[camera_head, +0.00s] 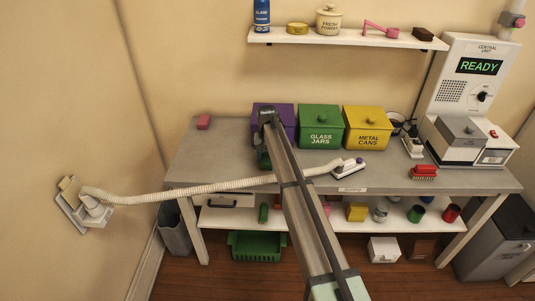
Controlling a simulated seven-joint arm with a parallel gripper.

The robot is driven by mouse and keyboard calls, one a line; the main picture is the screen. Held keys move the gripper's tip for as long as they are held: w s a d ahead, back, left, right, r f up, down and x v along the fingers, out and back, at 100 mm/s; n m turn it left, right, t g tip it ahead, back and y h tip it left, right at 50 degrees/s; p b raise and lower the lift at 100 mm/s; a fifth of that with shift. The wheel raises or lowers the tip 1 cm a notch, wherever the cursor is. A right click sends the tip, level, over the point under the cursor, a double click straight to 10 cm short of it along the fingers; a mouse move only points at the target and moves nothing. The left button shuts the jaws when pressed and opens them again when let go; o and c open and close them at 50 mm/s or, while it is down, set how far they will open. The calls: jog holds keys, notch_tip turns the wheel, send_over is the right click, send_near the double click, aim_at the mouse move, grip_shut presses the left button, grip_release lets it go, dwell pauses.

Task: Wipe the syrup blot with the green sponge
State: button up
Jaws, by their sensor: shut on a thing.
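My gripper (265,160) is at the far end of my arm, low over the back-left part of the grey worktop (225,150), in front of the purple bin. It is small and partly hidden by my arm. It is shut on a dark green thing at its tip, which looks like the green sponge; its outline is hard to make out. I cannot tell whether it touches the worktop. I cannot see the syrup blot; my arm covers part of the worktop.
Purple (287,116), green (320,127) and yellow (366,128) bins stand at the back. A pale hose (220,186) crosses from the wall to a nozzle (350,168). A pink block (204,122) lies left, a red brush (424,172) right. The left worktop is mostly clear.

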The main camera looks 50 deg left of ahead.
jog(key=s+d, duration=0.4)
jog(key=shift+s+d, duration=0.25)
jog(key=shift+d, duration=0.05)
jog(key=shift+s+a, duration=0.75)
jog(key=shift+a, duration=0.05)
jog(key=shift+w+a, duration=3.5)
jog(key=shift+w, duration=0.25)
jog(key=shift+s+d+r, duration=0.1)
jog(key=shift+r, duration=4)
jog(key=w+d+r+m, duration=0.1)
jog(key=w+d, duration=0.5)
jog(key=d, duration=0.9)
jog(key=w+d+m, duration=0.2)
jog(key=w+d, duration=0.4)
jog(key=d, duration=1)
jog(key=w+d+r+m, duration=0.1)
jog(key=w+d, duration=0.5)
jog(key=d, duration=0.9)
jog(key=s+d+m, duration=0.1)
jog(key=s+d, duration=0.2)
jog(key=d, duration=1)
jog(key=s+d+m, duration=0.2)
jog(key=s+d, duration=0.1)
jog(key=d, duration=1.1)
jog(key=s+d+m, duration=0.2)
jog(key=s+d, duration=0.1)
jog(key=d, duration=1.1)
jog(key=shift+d+r, duration=0.15)
jog(key=shift+r, duration=0.05)
